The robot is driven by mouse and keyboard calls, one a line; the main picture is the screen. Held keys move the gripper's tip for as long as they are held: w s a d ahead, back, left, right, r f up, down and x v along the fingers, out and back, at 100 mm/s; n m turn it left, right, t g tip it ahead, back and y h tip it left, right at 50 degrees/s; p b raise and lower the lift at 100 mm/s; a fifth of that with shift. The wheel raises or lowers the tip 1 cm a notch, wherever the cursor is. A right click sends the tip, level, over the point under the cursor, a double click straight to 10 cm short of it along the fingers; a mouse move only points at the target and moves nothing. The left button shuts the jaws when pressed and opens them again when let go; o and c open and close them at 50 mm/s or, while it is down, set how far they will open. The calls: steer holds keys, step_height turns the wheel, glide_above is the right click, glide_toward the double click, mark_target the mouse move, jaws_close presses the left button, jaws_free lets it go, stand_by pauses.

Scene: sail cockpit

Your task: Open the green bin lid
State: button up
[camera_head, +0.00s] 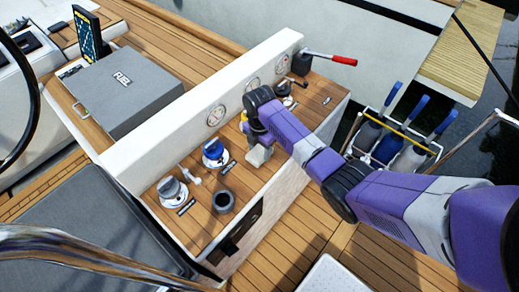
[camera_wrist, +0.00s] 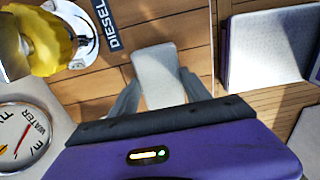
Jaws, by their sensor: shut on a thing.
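No green bin or green lid can be made out in either view. My gripper (camera_wrist: 160,95) shows in the wrist view, its two grey fingers on either side of a pale grey, round-cornered flat piece (camera_wrist: 156,72). It is shut on this piece, over the wooden console top. I cannot tell what the piece belongs to. In the head view my gripper (camera_head: 259,140) points down at the console, with the pale piece (camera_head: 258,156) under it. The wrist hides part of the console there.
A yellow cap (camera_wrist: 50,42) and a DIESEL label (camera_wrist: 108,24) are close left of my gripper. A blue cap (camera_head: 213,151), a grey cap (camera_head: 172,190) and a dark cup (camera_head: 223,201) share the console. A red-handled lever (camera_head: 343,60) sticks out at its far end.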

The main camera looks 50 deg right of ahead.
steer(key=shift+f, duration=0.15)
steer(key=o, duration=1.5)
